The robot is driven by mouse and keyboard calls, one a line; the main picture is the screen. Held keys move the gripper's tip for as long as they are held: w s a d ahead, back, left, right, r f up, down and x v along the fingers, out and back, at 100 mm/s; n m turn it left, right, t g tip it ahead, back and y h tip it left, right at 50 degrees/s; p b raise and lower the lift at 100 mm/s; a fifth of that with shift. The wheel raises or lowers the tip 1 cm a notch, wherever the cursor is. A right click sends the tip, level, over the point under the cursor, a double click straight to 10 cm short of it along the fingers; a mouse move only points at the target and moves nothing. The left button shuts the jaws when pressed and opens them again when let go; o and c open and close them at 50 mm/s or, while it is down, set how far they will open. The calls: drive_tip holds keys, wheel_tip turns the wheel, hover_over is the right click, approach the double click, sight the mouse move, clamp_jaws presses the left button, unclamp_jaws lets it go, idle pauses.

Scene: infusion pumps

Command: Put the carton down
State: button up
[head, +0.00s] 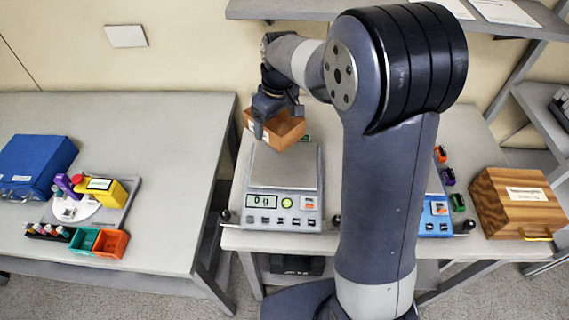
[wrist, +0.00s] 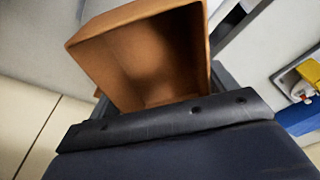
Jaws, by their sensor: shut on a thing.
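The carton (head: 285,130) is a brown, open-topped box. My gripper (head: 268,119) is shut on its left wall and holds it above the back of a grey scale (head: 285,170). The scale's display reads 0 g. In the wrist view the carton (wrist: 150,60) fills the upper middle, its open mouth facing the camera and its inside looking empty. The fingertips are partly hidden, and I cannot tell the exact gap between carton and scale.
A blue device (head: 436,212) stands right of the scale, partly hidden by my arm. A wooden box (head: 519,203) is at the far right. The left table (head: 150,120) bears a blue case (head: 36,165), a tray with a yellow item (head: 108,190), and teal and orange bins (head: 112,244).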

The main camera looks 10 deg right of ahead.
sight(282, 161)
drive_tip(key=s+d, duration=0.1)
drive_tip(key=s+d+m, duration=0.1)
drive_tip(key=shift+s+r, duration=0.1)
drive_tip(key=shift+s, duration=0.2)
drive_tip(key=shift+s+d+f, duration=0.1)
drive_tip(key=shift+s+f, duration=0.05)
drive_tip(key=shift+f, duration=0.1)
wheel_tip(282, 161, down, 10)
drive_tip(key=shift+r+p, duration=0.25)
drive_tip(key=shift+p, duration=0.4)
drive_tip(key=shift+f, duration=0.2)
drive_tip(key=o, duration=0.9)
drive_tip(key=shift+o, duration=0.2)
drive_tip(key=shift+r, duration=0.1)
drive_tip(key=r, duration=0.4)
drive_tip(key=s+r, duration=0.1)
drive_tip(key=r, duration=0.3)
drive_tip(key=d+r+b, duration=0.1)
drive_tip(key=r, duration=0.3)
drive_tip(key=shift+s, duration=0.25)
